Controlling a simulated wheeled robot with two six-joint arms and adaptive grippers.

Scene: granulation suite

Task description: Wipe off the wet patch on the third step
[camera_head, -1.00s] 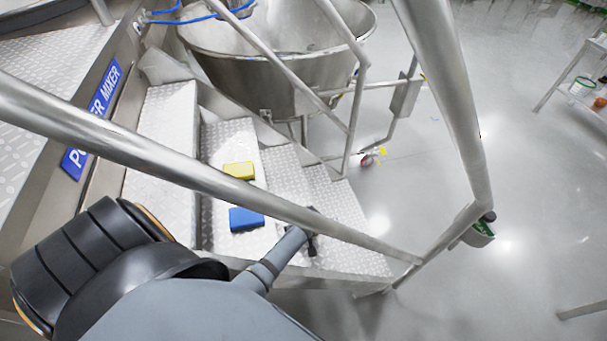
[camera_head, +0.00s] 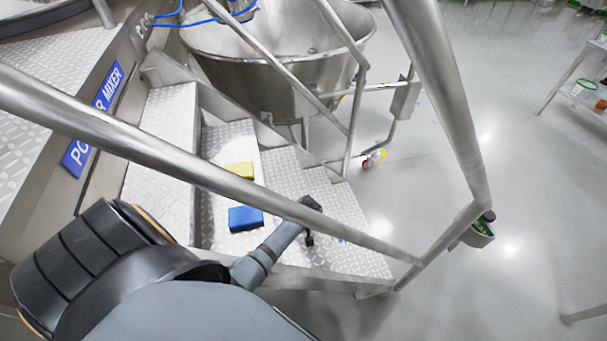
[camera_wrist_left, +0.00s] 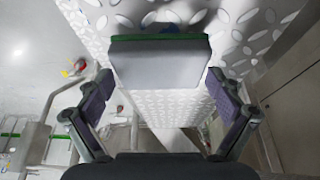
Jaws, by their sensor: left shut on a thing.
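My left gripper (camera_wrist_left: 160,95) is shut on a pale grey block with a green edge (camera_wrist_left: 160,62), like a sponge, held by its two sides. In the head view the left gripper (camera_head: 309,220) is over the lower treads of the metal steps (camera_head: 330,215), partly behind the handrail; the block cannot be made out there. A dark bluish spot (camera_wrist_left: 160,28) shows just beyond the block in the wrist view. A small bluish trace (camera_head: 341,240) shows on the tread beside the gripper. I cannot tell for sure whether either is the wet patch. My right gripper is out of view.
A yellow block (camera_head: 240,170) and a blue block (camera_head: 245,219) lie on the tread left of the gripper. A handrail (camera_head: 200,172) crosses in front of the steps. A steel mixer bowl (camera_head: 270,70) stands behind. Open floor (camera_head: 480,140) lies to the right.

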